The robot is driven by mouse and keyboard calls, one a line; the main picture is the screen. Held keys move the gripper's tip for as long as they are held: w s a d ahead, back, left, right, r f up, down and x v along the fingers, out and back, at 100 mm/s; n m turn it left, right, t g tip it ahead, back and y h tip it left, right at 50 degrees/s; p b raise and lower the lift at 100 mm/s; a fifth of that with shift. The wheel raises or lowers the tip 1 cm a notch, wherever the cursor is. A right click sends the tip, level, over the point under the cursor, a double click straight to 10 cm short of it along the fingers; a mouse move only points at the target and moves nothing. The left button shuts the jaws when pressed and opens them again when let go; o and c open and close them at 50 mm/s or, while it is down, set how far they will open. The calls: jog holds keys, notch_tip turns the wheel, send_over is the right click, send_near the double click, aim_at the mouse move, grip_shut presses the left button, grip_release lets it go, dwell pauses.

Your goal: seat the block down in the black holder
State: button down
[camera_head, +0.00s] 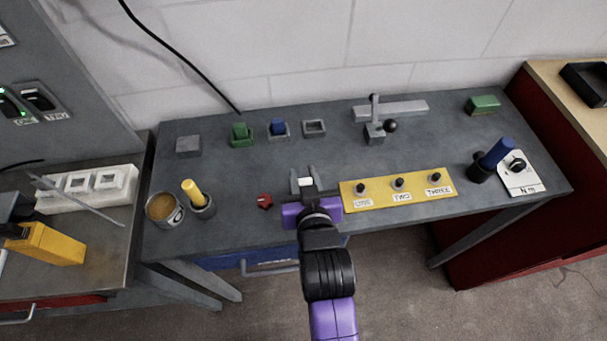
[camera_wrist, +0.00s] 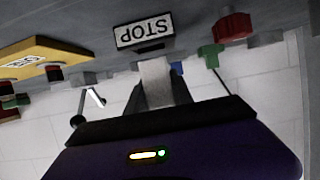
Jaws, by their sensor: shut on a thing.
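My gripper (camera_head: 304,181) is low over the front middle of the grey table, between the red knob and the yellow panel. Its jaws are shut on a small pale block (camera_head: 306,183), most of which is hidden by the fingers. In the wrist view, my gripper (camera_wrist: 156,70) shows as dark fingers with a pale grey piece between them. Just beyond the tips is a white plate marked STOP (camera_wrist: 145,31), upside down with a black edge. I cannot tell whether that plate belongs to the held block. I cannot make out the black holder for certain.
The red knob (camera_head: 265,201) is close on the left, the yellow panel (camera_head: 350,204) with several black knobs close on the right. An empty grey socket (camera_head: 314,128), a blue block (camera_head: 278,127) and a green piece (camera_head: 241,135) stand behind. The table between is clear.

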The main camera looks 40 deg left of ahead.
jog(key=shift+f+b, duration=0.95)
jog(key=shift+f, duration=0.5)
jog(key=c, duration=1)
grip_release()
jog(key=shift+c, duration=0.2)
jog(key=shift+s, duration=0.1)
jog(key=v, duration=0.6)
jog(key=shift+s+d+r+b, duration=0.15)
jog(key=shift+d+b, duration=0.05)
jog(key=shift+b, duration=0.2)
jog(key=shift+s+d+r, duration=0.25)
jog(key=shift+s+d, duration=0.1)
jog(key=shift+d, duration=0.05)
